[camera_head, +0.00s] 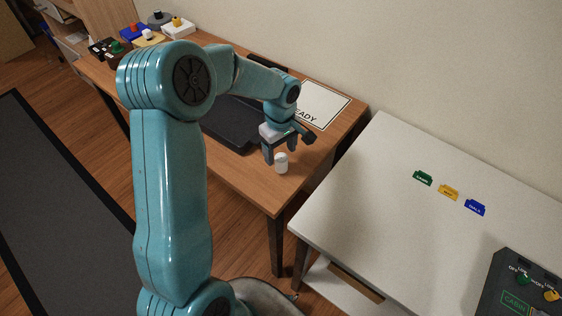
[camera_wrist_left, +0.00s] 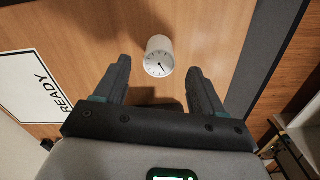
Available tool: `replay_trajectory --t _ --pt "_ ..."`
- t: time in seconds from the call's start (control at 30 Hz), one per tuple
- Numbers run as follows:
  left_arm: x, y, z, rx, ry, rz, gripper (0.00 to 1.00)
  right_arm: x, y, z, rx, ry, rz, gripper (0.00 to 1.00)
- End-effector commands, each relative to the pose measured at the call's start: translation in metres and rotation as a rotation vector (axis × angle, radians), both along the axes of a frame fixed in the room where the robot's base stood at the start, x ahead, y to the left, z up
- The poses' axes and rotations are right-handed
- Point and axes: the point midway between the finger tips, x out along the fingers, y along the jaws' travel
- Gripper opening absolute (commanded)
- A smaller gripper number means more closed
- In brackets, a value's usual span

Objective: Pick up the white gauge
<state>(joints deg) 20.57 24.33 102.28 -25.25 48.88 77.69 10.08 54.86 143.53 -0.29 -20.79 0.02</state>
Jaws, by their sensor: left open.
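The white gauge (camera_head: 281,163) is a small white cylinder on the wooden table, near its front right corner. In the left wrist view the gauge (camera_wrist_left: 159,57) shows a round dial with dark marks and a needle. My left gripper (camera_head: 275,157) is above the table at the gauge. In the left wrist view its two dark fingers (camera_wrist_left: 158,80) are spread apart, with the gauge beyond and between their tips. I see no finger touching it. My right gripper is not in view.
A dark tray (camera_head: 228,128) lies left of the gauge, and a READY sign (camera_head: 322,104) lies behind it. A white table (camera_head: 370,180) with coloured tags stands to the right. Several coloured knob blocks (camera_head: 178,27) sit at the far left end.

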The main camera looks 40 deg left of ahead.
Motion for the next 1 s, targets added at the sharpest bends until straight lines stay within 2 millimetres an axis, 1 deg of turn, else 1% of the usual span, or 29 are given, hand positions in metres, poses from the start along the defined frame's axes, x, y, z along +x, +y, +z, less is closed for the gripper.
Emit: replay_trajectory --t 0.1,0.2,0.3,0.4,0.57,0.6,0.67,0.7,0.73,0.77,1.0 --pt "-0.002 0.0 -0.018 -0.003 0.006 -0.001 0.69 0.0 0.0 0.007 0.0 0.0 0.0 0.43" --pt "-0.002 0.0 -0.035 -0.003 0.005 0.0 0.69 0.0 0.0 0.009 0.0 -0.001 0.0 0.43" --pt "0.0 0.0 -0.045 -0.002 0.002 -0.001 0.69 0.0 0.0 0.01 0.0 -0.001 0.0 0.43" --pt "0.0 0.0 -0.048 -0.002 0.001 -0.002 0.69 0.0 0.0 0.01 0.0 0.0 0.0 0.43" --pt "0.0 0.0 -0.048 -0.002 0.0 -0.001 0.69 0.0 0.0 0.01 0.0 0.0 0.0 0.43" --pt "0.0 0.0 -0.048 -0.002 0.0 -0.001 0.56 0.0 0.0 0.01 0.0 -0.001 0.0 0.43" --pt "0.0 0.0 -0.048 -0.002 0.0 -0.001 0.37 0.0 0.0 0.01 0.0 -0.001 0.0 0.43" --pt "0.0 0.0 -0.048 -0.002 0.0 -0.001 0.24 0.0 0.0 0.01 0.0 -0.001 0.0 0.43" --pt "0.0 0.0 -0.048 -0.002 0.0 -0.001 0.14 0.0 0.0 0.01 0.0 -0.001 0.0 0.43" --pt "0.0 0.0 -0.048 -0.002 0.0 -0.001 0.09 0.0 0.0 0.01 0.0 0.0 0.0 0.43" --pt "0.0 0.0 -0.047 -0.001 0.0 -0.001 0.09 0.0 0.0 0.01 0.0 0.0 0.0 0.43"
